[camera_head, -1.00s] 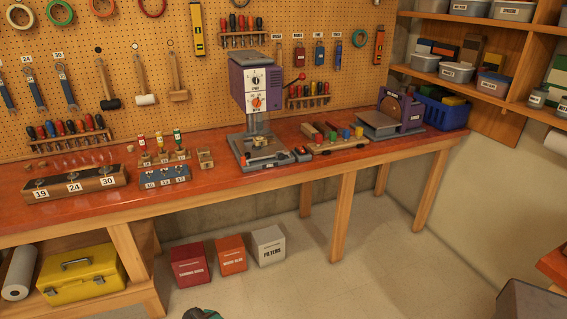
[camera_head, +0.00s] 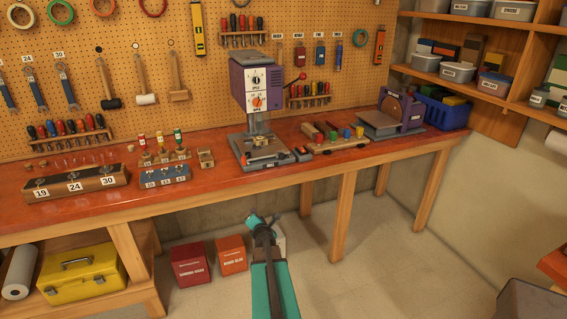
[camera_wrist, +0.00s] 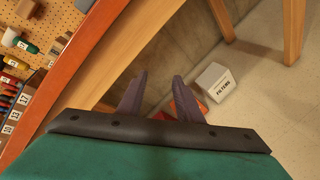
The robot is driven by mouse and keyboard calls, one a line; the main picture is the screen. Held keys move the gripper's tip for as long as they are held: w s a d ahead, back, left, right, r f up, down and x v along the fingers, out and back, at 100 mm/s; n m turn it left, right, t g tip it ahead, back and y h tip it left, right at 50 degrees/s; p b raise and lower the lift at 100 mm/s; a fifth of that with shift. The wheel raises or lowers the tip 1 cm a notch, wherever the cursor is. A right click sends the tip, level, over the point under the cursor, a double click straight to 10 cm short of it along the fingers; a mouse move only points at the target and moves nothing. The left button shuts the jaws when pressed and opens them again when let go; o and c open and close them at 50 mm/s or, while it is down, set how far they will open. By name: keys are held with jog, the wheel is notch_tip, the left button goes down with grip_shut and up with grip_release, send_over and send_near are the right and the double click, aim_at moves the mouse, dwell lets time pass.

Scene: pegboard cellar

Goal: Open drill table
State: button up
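The drill press (camera_head: 256,85) stands on the red workbench against the pegboard. It has a purple and white head with dials and a red-knobbed lever at its right. Its grey base or table (camera_head: 264,152) carries a small light-coloured block or clamp; detail there is too small to tell. My gripper (camera_head: 257,218) is in front of and below the bench edge, apart from the drill press. In the wrist view my gripper (camera_wrist: 160,82) has two dark fingers spread apart with nothing held between them. The drill press is not visible in the wrist view.
The bench's front edge (camera_head: 205,182) lies between my gripper and the drill press. Bit blocks (camera_head: 165,175), a rack with coloured pieces (camera_head: 338,140) and a purple sander (camera_head: 398,112) flank the drill.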

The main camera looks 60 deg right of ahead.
jog(key=s+d+r+n+t+h, duration=0.1)
jog(key=s+d+r+n, duration=0.1)
jog(key=d+r, duration=0.2)
jog(key=s+d+r+n+t, duration=0.1)
jog(key=s+d+r+n, duration=0.1)
jog(key=d+r+n, duration=0.15)
jog(key=n+t, duration=0.3)
jog(key=n, duration=0.4)
send_near(282, 158)
jog(key=v, duration=0.6)
jog(key=shift+s+d+r, duration=0.1)
jog(key=shift+d+r, duration=0.1)
jog(key=shift+r, duration=0.2)
jog(key=shift+f+p+x, duration=0.15)
jog(key=shift+p+x, duration=1.05)
jog(key=shift+x, duration=2.3)
jog(key=shift+f+p+x, duration=0.1)
jog(key=shift+p+x, duration=1.1)
jog(key=shift+x, duration=2.25)
grip_shut()
